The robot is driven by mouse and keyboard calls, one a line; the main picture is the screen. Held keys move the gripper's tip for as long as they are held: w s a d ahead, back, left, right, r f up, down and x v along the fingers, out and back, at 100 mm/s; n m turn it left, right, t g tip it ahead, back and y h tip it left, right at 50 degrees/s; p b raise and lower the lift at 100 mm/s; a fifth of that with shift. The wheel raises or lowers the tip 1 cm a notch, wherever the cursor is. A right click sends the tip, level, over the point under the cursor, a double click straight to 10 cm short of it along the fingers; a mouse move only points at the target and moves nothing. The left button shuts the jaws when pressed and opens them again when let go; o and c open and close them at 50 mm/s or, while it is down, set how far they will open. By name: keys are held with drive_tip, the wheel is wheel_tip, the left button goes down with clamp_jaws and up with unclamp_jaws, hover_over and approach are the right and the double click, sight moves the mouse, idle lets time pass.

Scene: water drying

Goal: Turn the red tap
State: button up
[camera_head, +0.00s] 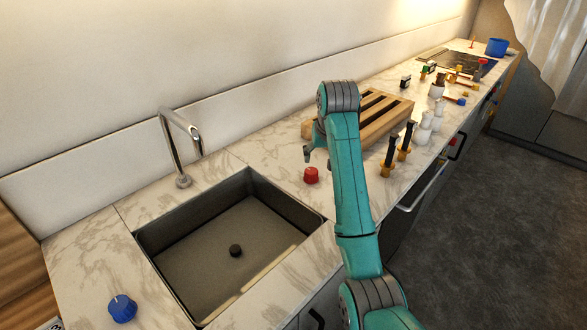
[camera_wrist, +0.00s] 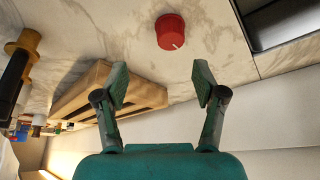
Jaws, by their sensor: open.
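The red tap (camera_head: 311,175) is a small round knob on the marble counter, just right of the sink. In the wrist view the red tap (camera_wrist: 171,32) shows a white mark on its edge and lies beyond the fingertips, between their lines. My gripper (camera_head: 309,153) is above the counter, behind the red tap in the head view. In the wrist view my gripper (camera_wrist: 160,82) is open, with its two fingers apart and nothing between them. The tap and the fingers appear apart.
A sink (camera_head: 225,250) with a curved metal spout (camera_head: 182,140) lies to the left. A blue knob (camera_head: 122,308) is on the counter at front left. A slatted wooden rack (camera_head: 375,120) stands close behind my gripper. Black-handled items (camera_head: 388,155) and white bottles (camera_head: 425,128) stand farther right.

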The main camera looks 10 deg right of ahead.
sight(312, 171)
drive_tip(key=x, duration=0.3)
drive_tip(key=a+x, duration=0.1)
drive_tip(key=x, duration=0.6)
drive_tip(key=shift+w+a+f, duration=0.1)
drive_tip(key=shift+w+a, duration=0.05)
drive_tip(key=shift+a, duration=0.2)
drive_tip(key=shift+c, duration=0.3)
drive_tip(key=c, duration=1.1)
